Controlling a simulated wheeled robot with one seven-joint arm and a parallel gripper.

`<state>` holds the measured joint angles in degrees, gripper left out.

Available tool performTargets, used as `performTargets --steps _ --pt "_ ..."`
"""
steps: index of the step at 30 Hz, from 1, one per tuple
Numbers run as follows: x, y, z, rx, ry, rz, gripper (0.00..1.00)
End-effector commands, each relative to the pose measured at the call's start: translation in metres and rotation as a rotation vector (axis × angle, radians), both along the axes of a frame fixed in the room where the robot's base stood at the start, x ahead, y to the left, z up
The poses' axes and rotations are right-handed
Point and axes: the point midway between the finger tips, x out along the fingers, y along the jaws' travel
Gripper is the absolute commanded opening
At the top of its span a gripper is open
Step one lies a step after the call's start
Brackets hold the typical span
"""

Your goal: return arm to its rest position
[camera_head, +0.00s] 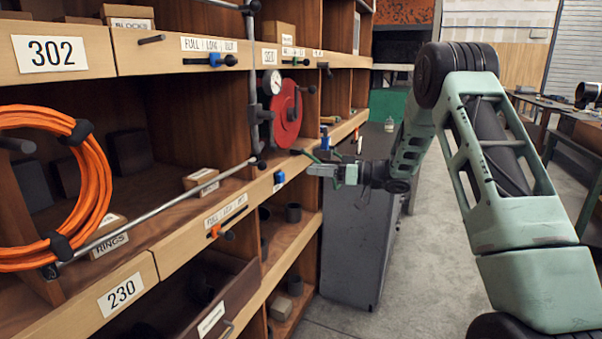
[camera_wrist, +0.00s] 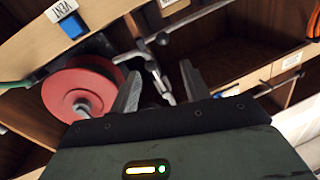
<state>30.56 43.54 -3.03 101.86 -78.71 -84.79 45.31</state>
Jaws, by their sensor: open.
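My gripper (camera_head: 318,170) is at the end of my green arm, in front of the wooden shelf unit (camera_head: 87,55) near the middle of the head view. Its fingers are apart and nothing shows between them. In the wrist view my gripper (camera_wrist: 158,88) also shows two separate grey fingers. A metal rod with clamps (camera_wrist: 150,62) lies beyond the fingertips. I cannot tell from the wrist view how far the rod is from them.
A red disc (camera_head: 287,114) stands on the shelf near my gripper, also in the wrist view (camera_wrist: 84,92). An orange hose coil (camera_head: 97,190) hangs at left. A metal rod (camera_head: 160,210) crosses the shelf front. A grey cabinet (camera_head: 357,245) stands below my gripper. Floor (camera_head: 435,275) is clear beside it.

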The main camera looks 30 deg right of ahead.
Motion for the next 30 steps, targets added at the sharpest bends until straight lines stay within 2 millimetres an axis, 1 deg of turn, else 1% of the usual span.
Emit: performTargets --steps 1,6,23,26,29,30 --pt "-0.004 -0.004 -0.001 0.000 0.000 -0.001 0.47" --pt "-0.009 -0.008 0.000 0.000 0.000 0.000 0.47" --pt "-0.008 -0.007 0.001 -0.002 0.000 -0.001 0.47" --pt "0.005 0.014 0.008 -0.034 -0.003 -0.039 0.47" --pt "0.024 0.052 0.019 -0.095 0.008 -0.117 0.47" --pt "0.031 0.072 0.022 -0.128 0.022 -0.156 0.47"
